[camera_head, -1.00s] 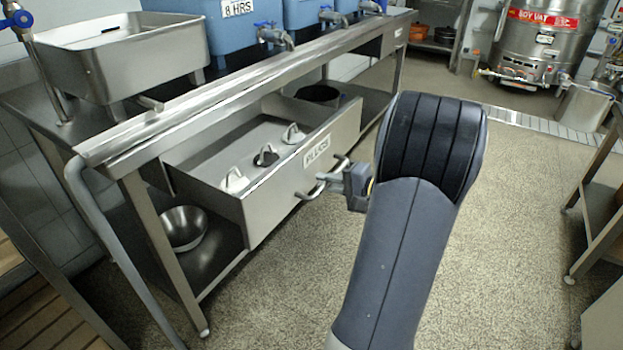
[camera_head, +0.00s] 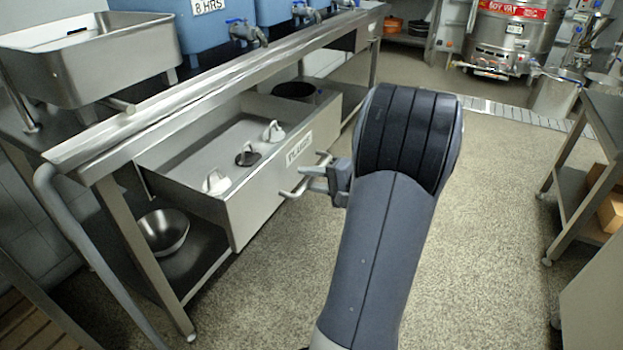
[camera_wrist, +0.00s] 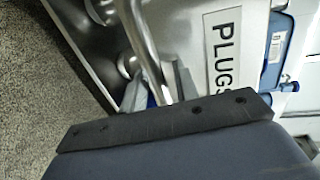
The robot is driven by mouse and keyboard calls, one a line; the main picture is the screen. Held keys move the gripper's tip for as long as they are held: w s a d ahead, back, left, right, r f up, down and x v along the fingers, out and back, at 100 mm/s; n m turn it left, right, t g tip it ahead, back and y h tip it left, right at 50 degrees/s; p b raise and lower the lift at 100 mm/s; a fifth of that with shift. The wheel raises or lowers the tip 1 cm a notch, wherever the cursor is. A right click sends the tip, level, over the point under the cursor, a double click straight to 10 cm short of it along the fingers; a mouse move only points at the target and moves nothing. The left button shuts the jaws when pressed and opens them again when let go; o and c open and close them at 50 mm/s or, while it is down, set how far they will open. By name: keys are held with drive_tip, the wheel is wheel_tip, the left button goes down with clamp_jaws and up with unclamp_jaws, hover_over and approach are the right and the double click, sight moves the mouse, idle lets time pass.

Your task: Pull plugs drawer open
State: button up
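The plugs drawer (camera_head: 262,192) is pulled out from under the steel bench, with its inside exposed in the head view. Two white plugs and a black one are in it. Its front carries a PLUGS label (camera_head: 299,148), also in the wrist view (camera_wrist: 230,55). The bar handle (camera_head: 290,192) is on the drawer front. My gripper (camera_head: 312,178) is at the handle; in the wrist view its fingers (camera_wrist: 160,88) lie on either side of the bar (camera_wrist: 143,40), spread, with a gap visible. Finger contact with the bar is unclear.
The steel bench (camera_head: 205,88) stands over the drawer, with blue vats and a steel basin (camera_head: 115,62) on top. A metal bowl (camera_head: 163,231) sits on the lower shelf. Another table (camera_head: 600,115) is at right. The floor between is clear.

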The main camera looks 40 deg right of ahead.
drive_tip(key=p+v, duration=0.3)
drive_tip(key=v, duration=0.7)
drive_tip(key=shift+s, duration=0.4)
drive_tip(key=shift+w+d, duration=0.1)
drive_tip(key=b+x, duration=0.3)
drive_tip(key=x, duration=0.7)
drive_tip(key=shift+w, duration=0.2)
drive_tip(key=shift+w+a, duration=0.2)
drive_tip(key=shift+w, duration=0.2)
